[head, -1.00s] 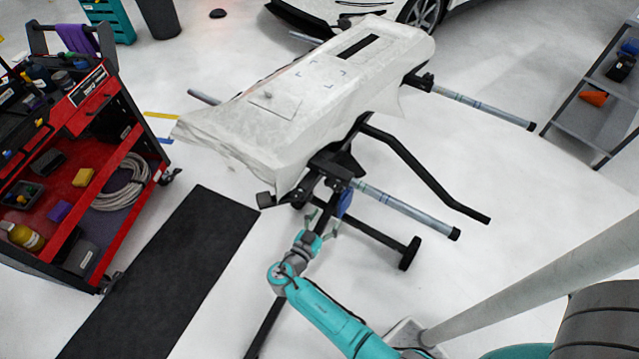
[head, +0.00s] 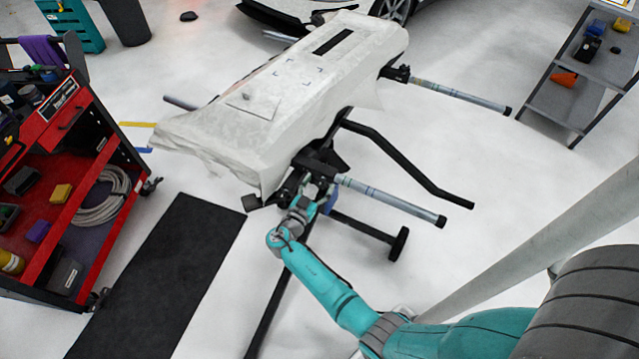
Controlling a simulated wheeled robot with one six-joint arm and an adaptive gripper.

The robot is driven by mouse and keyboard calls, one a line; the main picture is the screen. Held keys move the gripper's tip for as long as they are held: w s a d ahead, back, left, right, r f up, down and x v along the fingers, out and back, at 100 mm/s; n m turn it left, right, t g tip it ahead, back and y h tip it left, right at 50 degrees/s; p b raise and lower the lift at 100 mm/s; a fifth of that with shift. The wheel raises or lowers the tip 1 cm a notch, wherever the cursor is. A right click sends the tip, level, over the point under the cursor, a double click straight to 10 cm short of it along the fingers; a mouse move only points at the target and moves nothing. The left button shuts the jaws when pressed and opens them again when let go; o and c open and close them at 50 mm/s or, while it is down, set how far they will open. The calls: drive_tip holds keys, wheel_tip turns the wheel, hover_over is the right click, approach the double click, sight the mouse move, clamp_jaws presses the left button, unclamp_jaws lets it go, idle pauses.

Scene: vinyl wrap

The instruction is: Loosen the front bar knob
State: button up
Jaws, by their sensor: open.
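The front bar (head: 392,202) is a grey tube with a black end cap, reaching right from the black clamp (head: 318,164) under the stand's near end. The knob at that clamp is too small, or too hidden by my gripper, to make out. My gripper (head: 316,190) is just below the clamp, close against it in the picture. It is open; I cannot tell whether it touches the knob. A blue piece (head: 330,202) hangs just right of my gripper.
A white-wrapped panel (head: 215,130) lies on the stand above my gripper. A bent black stand arm (head: 410,168) and a wheeled leg (head: 368,235) are to the right. A red tool cart (head: 70,215) stands left, beside a black floor mat (head: 150,285).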

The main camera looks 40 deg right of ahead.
drive_tip(key=shift+w+d, duration=0.1)
drive_tip(key=shift+d, duration=0.25)
drive_tip(key=c, duration=1.2)
drive_tip(key=shift+o, duration=0.2)
